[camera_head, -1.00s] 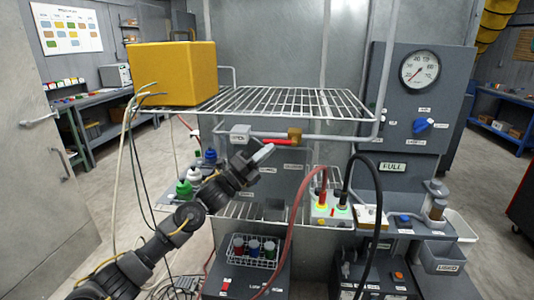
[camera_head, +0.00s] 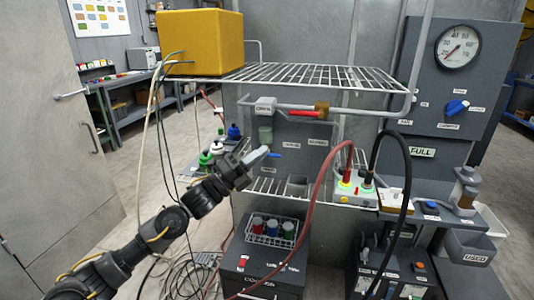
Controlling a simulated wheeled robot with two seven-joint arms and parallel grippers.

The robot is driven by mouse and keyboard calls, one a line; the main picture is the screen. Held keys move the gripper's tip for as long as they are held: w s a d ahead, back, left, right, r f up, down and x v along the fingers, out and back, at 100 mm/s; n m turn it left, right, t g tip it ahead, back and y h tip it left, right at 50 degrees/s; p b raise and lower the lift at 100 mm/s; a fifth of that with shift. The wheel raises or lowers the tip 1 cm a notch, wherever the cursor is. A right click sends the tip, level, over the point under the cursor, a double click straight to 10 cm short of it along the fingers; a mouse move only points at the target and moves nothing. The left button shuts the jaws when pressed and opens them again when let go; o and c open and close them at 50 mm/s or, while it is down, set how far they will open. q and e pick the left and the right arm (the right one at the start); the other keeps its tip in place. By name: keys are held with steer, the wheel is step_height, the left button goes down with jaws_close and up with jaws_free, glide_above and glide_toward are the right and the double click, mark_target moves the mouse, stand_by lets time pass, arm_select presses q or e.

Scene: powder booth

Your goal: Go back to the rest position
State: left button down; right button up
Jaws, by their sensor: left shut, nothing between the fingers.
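My left gripper (camera_head: 262,154) is shut and empty. It is at the end of my left arm, in the middle of the head view, in front of the grey booth panel. Its pale fingertips appear below and left of the pipe valve with the red handle (camera_head: 305,113), apart from it in the picture. A small blue lever (camera_head: 275,155) shows just right of the fingertips. My right gripper is not in view.
A wire shelf (camera_head: 330,75) with a yellow box (camera_head: 199,42) hangs above the gripper. Bottles (camera_head: 205,158) stand behind it. A wire basket of jars (camera_head: 271,230) sits lower right. Red and black hoses (camera_head: 320,190) loop at the right. Loose cables hang left; open floor lies left.

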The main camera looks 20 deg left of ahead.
arm_select(q)
steer(key=shift+w+f, duration=0.1)
